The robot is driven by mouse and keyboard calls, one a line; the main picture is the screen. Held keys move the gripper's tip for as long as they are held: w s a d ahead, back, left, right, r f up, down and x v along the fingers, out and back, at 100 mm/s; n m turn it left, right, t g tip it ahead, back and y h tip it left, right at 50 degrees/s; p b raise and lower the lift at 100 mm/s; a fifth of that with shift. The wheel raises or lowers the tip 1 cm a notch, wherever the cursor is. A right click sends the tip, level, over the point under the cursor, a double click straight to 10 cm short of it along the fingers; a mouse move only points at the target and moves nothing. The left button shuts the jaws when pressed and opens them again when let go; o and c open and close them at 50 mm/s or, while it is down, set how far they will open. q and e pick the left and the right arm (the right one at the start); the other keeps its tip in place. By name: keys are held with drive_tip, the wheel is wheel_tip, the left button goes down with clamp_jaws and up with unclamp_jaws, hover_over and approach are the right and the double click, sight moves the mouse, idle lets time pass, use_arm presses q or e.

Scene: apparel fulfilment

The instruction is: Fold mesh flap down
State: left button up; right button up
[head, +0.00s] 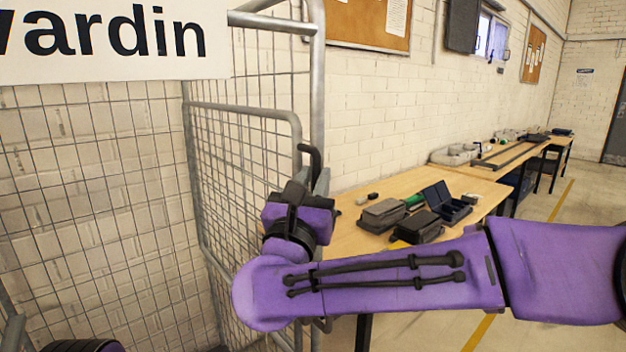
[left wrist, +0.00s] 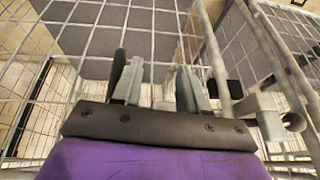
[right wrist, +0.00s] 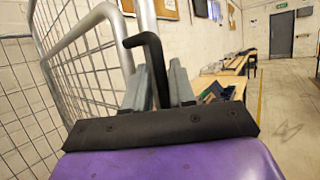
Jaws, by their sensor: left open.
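Tube-framed wire mesh (head: 245,170) of a cage stands upright left of centre in the head view. A lower tube frame in it, likely the flap (head: 245,112), is also upright. My right gripper (head: 318,178) is beside the cage's near post. In the right wrist view its fingers (right wrist: 160,88) stand a little apart, with a black bent rod (right wrist: 152,55) by them; whether they grip it is unclear. My left gripper (left wrist: 160,85) is open in the left wrist view, before mesh and grey panels, with nothing seen between its fingers.
A wooden table (head: 350,235) with dark boxes (head: 420,228) stands behind my right arm. A longer bench (head: 490,165) runs along the brick wall. A white sign (head: 110,40) hangs upper left. Open floor lies at the right.

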clamp_jaws()
drive_tip(key=shift+s+a+f+b, duration=0.1)
drive_tip(key=shift+a+f+b, duration=0.05)
drive_tip(key=shift+a+b, duration=0.15)
drive_tip(key=s+a+f+n+t+y+b, duration=0.2)
drive_tip(key=s+a+f+n+t+b, duration=0.1)
drive_tip(key=s+a+b, duration=0.7)
drive_tip(key=a+n+t+b, duration=0.1)
drive_tip(key=a, duration=0.3)
drive_tip(key=shift+s+f+n, duration=0.15)
drive_tip(key=shift+s+n, duration=0.1)
drive_tip(key=shift+n, duration=0.05)
drive_tip(key=shift+o, duration=2.1)
unclamp_jaws()
drive_tip(key=shift+a, duration=0.1)
